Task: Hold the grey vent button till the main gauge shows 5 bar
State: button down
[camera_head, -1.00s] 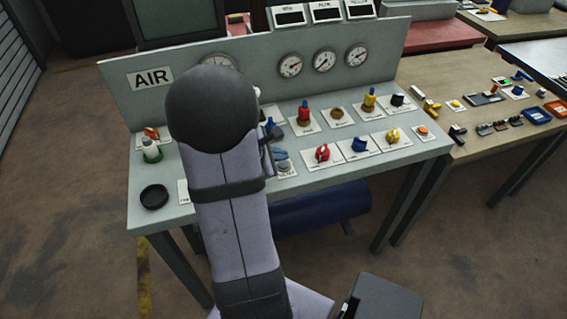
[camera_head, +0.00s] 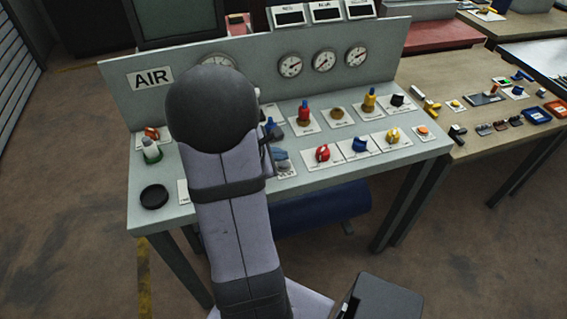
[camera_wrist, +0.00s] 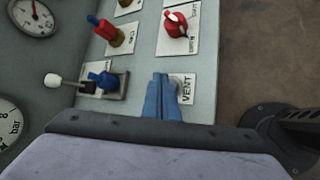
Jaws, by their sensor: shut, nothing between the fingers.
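My gripper (camera_wrist: 163,98) is shut, its blue fingers together and empty. In the wrist view the fingertips are at the grey vent button (camera_wrist: 178,82) on the white VENT plate (camera_wrist: 187,91). The fingers hide much of the button, so I cannot tell whether it is pressed in. In the head view the gripper (camera_head: 282,159) is low over the same spot, beside my arm. The main gauge (camera_head: 216,60) is mostly behind my arm. A large gauge marked bar (camera_wrist: 8,125) is cut off at the wrist view's left edge; its reading is not legible.
A blue lever switch (camera_wrist: 103,80) stands close to my fingers. A red knob (camera_head: 322,153) and a blue knob (camera_head: 360,145) sit right of the vent. Three small gauges, including one at the left (camera_head: 290,65), are on the upright panel. A black round dish (camera_head: 154,196) lies front left.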

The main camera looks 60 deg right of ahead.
aim_at(281, 166)
jog(key=shift+f, duration=0.2)
jog(key=shift+f+b, duration=0.3)
jog(key=shift+b, duration=0.3)
jog(key=shift+f+b, duration=0.45)
jog(key=shift+b, duration=0.1)
dwell(1.9)
jog(key=shift+r+p, duration=0.65)
jog(key=shift+r, duration=0.3)
jog(key=shift+r+p, duration=2.05)
jog(key=shift+r, duration=0.45)
